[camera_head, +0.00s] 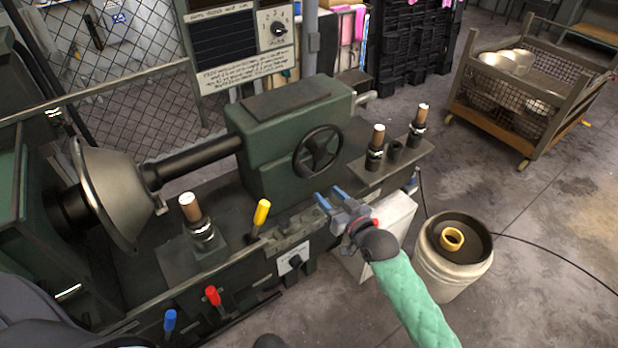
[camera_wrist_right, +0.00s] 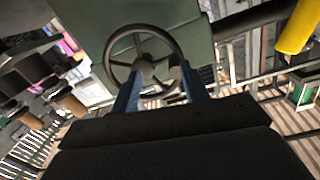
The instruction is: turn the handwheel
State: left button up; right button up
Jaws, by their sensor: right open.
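The handwheel (camera_head: 318,151) is a black spoked wheel on the front of the green tailstock (camera_head: 290,125) of a spinning lathe. In the right wrist view the handwheel (camera_wrist_right: 146,66) is straight ahead, with a knob at its right side. My right gripper (camera_head: 330,199) has blue fingers, open and empty, just below the handwheel in the head view. In the right wrist view its fingertips (camera_wrist_right: 158,82) overlap the lower part of the wheel; I cannot tell whether they touch it. My left gripper is not in view.
A yellow-handled lever (camera_head: 261,213) stands left of my right gripper. Tool posts with wooden handles (camera_head: 377,142) stand to the right of the tailstock. A bucket (camera_head: 452,262) with a yellow ring and a mesh cart (camera_head: 528,85) are farther right. The metal bowl form (camera_head: 110,190) is at left.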

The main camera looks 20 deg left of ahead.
aim_at(313, 179)
jog(key=r, duration=0.1)
jog(key=a+r, duration=0.1)
jog(key=shift+s+a+r+y, duration=0.1)
jog(key=shift+s+r+y, duration=0.2)
jog(key=shift+s+y, duration=0.1)
jog(key=shift+w+a+r, duration=0.15)
jog(key=shift+w+a, duration=0.05)
jog(key=shift+a, duration=0.05)
jog(key=p+x, duration=0.2)
jog(key=x, duration=0.3)
jog(key=shift+w+a, duration=0.25)
jog(key=shift+a, duration=0.05)
jog(key=shift+w+a, duration=0.4)
jog(key=shift+a, duration=0.15)
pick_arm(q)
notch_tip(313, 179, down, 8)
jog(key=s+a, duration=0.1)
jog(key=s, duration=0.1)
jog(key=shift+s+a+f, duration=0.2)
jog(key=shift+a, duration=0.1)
pick_arm(e)
grip_shut()
